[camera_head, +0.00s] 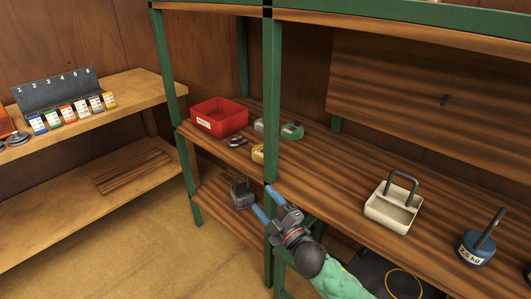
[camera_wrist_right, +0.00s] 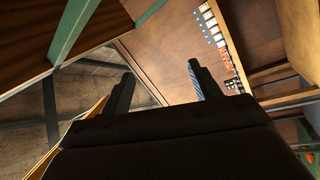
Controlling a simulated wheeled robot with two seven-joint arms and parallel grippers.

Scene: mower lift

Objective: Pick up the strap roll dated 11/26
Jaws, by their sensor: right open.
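Several small strap-like rolls lie on the upper wooden shelf (camera_head: 330,165) near its green corner post: a green roll (camera_head: 292,131), a grey one (camera_head: 259,125) and a yellow one (camera_head: 258,153), partly hidden by the post. No date is readable on them, so I cannot tell which one is dated 11/26. My right gripper (camera_head: 262,197) is open and empty, with blue-tipped fingers, in front of and below the shelf edge near the post. Its fingers also show in the right wrist view (camera_wrist_right: 160,83), with nothing between them. My left gripper is not in view.
A red labelled bin (camera_head: 219,116) and dark metal parts (camera_head: 237,142) are on the upper shelf. A cream handled caddy (camera_head: 394,208) and blue weight (camera_head: 476,249) stand right. The green post (camera_head: 271,110) is close to my gripper.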

